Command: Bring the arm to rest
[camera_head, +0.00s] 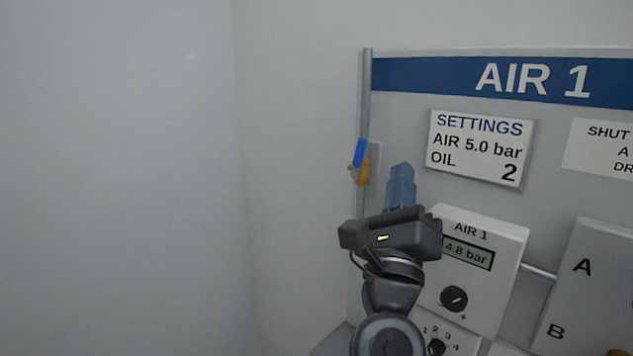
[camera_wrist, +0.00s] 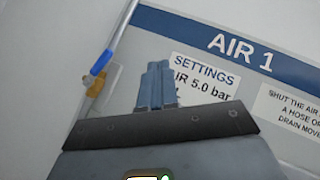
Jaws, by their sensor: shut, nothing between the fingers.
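My gripper (camera_head: 401,172) is raised in front of the AIR 1 panel (camera_head: 398,125), with its blue fingers shut together and nothing between them. In the wrist view the fingers (camera_wrist: 156,68) point up the panel and cover part of the settings card (camera_wrist: 205,72). In the head view the fingers are left of the settings card (camera_head: 476,148) and right of a blue-handled brass valve (camera_head: 360,160). My arm rises from the bottom of the picture. I cannot tell how far the fingertips are from the panel.
A regulator box (camera_head: 485,238) reading 4.8 bar, with a black knob (camera_head: 454,299), is just right of my wrist. A box marked A and B (camera_head: 590,285) stands further right. A white sign (camera_head: 603,148) is at the right edge. The left side shows bare wall and free room.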

